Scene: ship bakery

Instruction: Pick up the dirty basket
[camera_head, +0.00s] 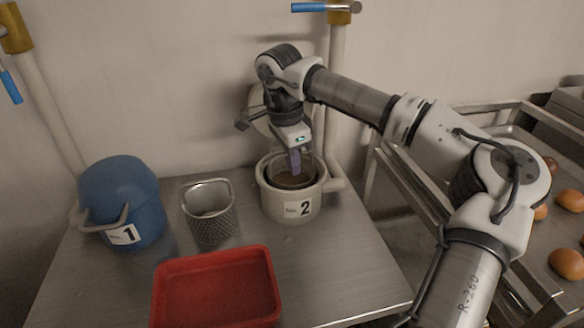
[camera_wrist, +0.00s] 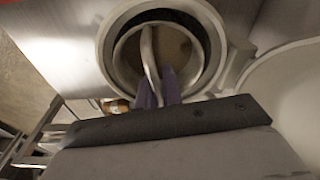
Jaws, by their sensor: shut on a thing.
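The dirty basket (camera_head: 290,181) sits inside the off-white pot labelled 2 (camera_head: 281,205), with a brown inside; the pot's wall hides most of it. In the wrist view its metal handle (camera_wrist: 149,48) arcs over the brown inside of the basket and runs to my fingers. My gripper (camera_head: 295,166) points down into the pot's mouth, with its purple fingers shut on the handle. The fingertips (camera_wrist: 158,88) also show at the near side of the rim in the wrist view.
A mesh metal basket (camera_head: 210,226) stands on the steel table (camera_head: 329,263) left of the pot. A blue lidded pot labelled 1 (camera_head: 121,200) and a red tray (camera_head: 215,290) are nearby. A pale raised lid (camera_head: 257,104) is behind my gripper. A rack with buns (camera_head: 567,263) stands at right.

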